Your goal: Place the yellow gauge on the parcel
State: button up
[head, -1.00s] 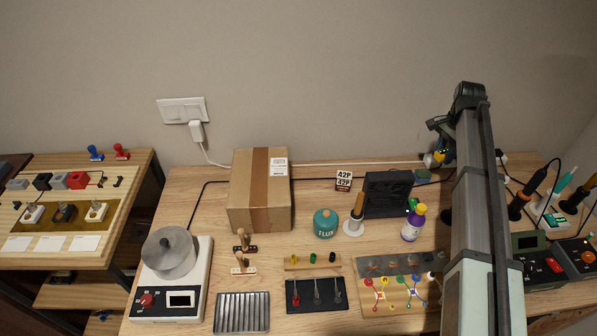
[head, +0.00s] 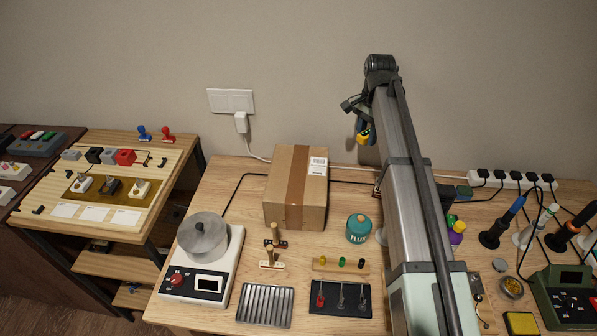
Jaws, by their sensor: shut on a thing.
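The parcel (head: 296,187) is a brown cardboard box with a tape strip and a white label. It stands upright at the back of the bench, left of my arm. My gripper (head: 361,124) is in the air near the wall, to the right of the parcel and higher in the picture. It is shut on the yellow gauge (head: 365,135), a small yellow and dark thing that shows below the fingers. My arm hides part of the bench behind it. The gauge is apart from the parcel.
A green flux jar (head: 359,229) stands right of the parcel. A power strip (head: 510,180) runs along the back right.

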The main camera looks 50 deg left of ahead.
jog(key=s+a+r+n, duration=0.25)
jog(key=s+a, duration=0.55)
jog(key=s, duration=0.5)
notch_tip(320, 180, up, 2)
jog(key=r+n, duration=0.1)
jog(key=n, duration=0.6)
send_over(298, 171)
jog(key=shift+d+f, duration=0.1)
jog(key=shift+f, duration=5)
jog(key=shift+f, duration=0.15)
jog(key=o, duration=1.1)
notch_tip(298, 171, up, 12)
jog(key=shift+r, duration=0.15)
